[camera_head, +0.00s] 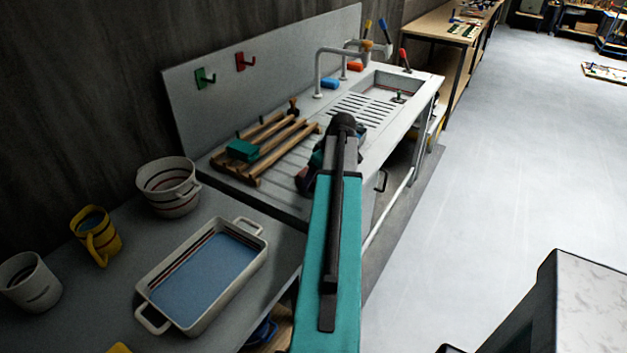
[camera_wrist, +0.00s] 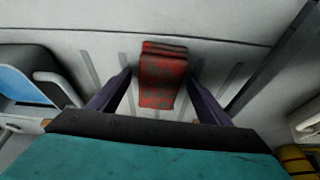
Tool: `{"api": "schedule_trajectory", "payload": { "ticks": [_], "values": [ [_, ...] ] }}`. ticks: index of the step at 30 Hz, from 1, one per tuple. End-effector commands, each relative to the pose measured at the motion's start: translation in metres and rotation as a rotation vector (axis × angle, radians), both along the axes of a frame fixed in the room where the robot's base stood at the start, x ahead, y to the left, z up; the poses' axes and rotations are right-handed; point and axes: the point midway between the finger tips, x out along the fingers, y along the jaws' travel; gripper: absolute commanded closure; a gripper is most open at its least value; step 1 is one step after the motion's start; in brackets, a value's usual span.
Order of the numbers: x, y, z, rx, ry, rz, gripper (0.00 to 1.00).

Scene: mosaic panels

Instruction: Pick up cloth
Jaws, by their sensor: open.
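A folded red cloth (camera_wrist: 163,80) with dark patches lies on the grey ribbed drainboard of the sink counter in the wrist view. My gripper (camera_wrist: 160,74) is open, with one dark purple finger on each side of the cloth. There is a gap between the cloth and each finger, and I cannot tell how far above the counter the fingertips are. In the head view my own arm hides most of the gripper and the cloth.
A wooden rack (camera_head: 262,148) with a green block stands on the drainboard, left of my arm. The sink basin (camera_head: 388,88) and faucet (camera_head: 318,72) are beyond. A white dish (camera_head: 256,243) with blue inside, a basket (camera_head: 168,187) and a yellow mug (camera_head: 103,246) stand nearer left.

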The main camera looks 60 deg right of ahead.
Motion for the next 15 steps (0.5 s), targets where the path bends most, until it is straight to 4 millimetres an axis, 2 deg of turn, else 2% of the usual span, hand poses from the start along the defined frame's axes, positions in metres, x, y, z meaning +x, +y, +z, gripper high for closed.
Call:
{"api": "schedule_trajectory", "payload": {
  "ticks": [13,14,15],
  "values": [
    [-0.0004,-0.0003,0.0002,0.000,0.000,0.000,0.28],
    [-0.0004,-0.0003,0.0002,0.000,0.000,0.000,0.30],
    [-0.0004,-0.0003,0.0002,0.000,0.000,0.000,0.37]
  ]
}}
